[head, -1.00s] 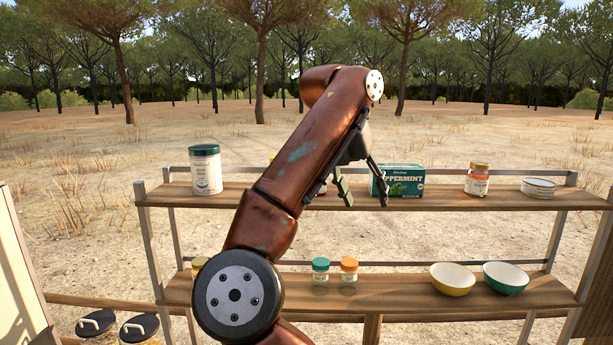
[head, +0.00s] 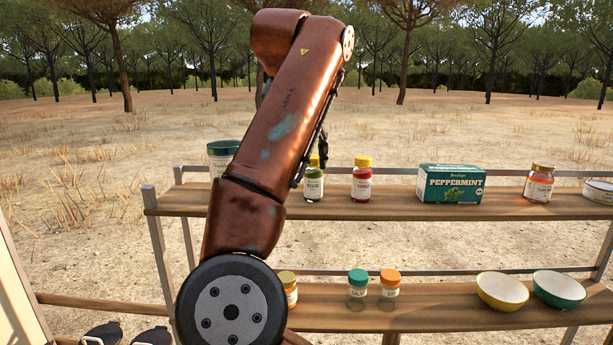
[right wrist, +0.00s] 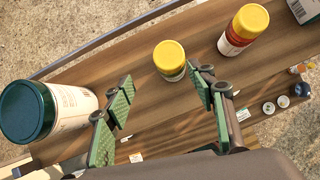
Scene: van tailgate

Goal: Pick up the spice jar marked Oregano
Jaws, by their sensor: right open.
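The jar with a yellow cap and green label (head: 314,186) stands upright on the upper shelf; its small label appears to read Oregano. It also shows in the right wrist view (right wrist: 171,62). My right gripper (right wrist: 163,88) is open and empty, its green-padded fingers pointing toward this jar, which lies just beyond the fingertips and nearer the right finger. In the head view my right gripper (head: 321,150) is mostly hidden behind my arm, close to the jar's cap. I cannot tell whether they touch. My left gripper is not in view.
A yellow-capped jar with a red label (head: 361,181) stands right of the green one. A dark-lidded canister (right wrist: 48,110) stands left of my gripper. A peppermint box (head: 451,184) is farther right. Lower shelf: small jars (head: 358,283) and bowls (head: 502,291).

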